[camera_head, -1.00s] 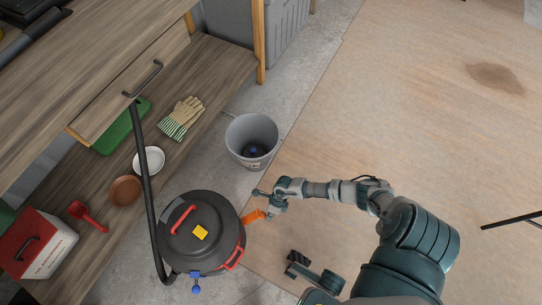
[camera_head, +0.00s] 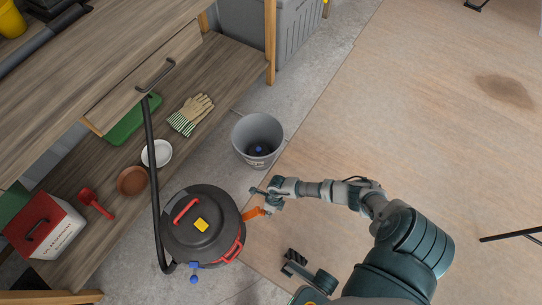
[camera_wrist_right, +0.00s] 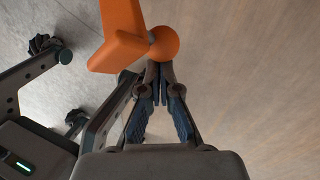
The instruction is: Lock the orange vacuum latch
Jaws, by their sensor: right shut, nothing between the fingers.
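The dark round vacuum (camera_head: 200,224) stands on the floor in the head view, with a red handle and a yellow square on its lid. The orange latch (camera_head: 252,214) sticks out from its right side. It also shows large at the top of the right wrist view (camera_wrist_right: 128,35), with a rounded ball end. My right gripper (camera_head: 268,199) is at the latch's outer end. In the wrist view its fingertips (camera_wrist_right: 159,68) are shut together just below the ball, with nothing between them. I cannot tell whether they touch it. My left gripper is not in view.
A grey bucket (camera_head: 257,140) stands behind the vacuum. A black hose (camera_head: 153,185) runs up along its left side. A wooden workbench with a low shelf (camera_head: 105,205) holds gloves, bowls and a red-and-white box. The wooden floor on the right is mostly clear.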

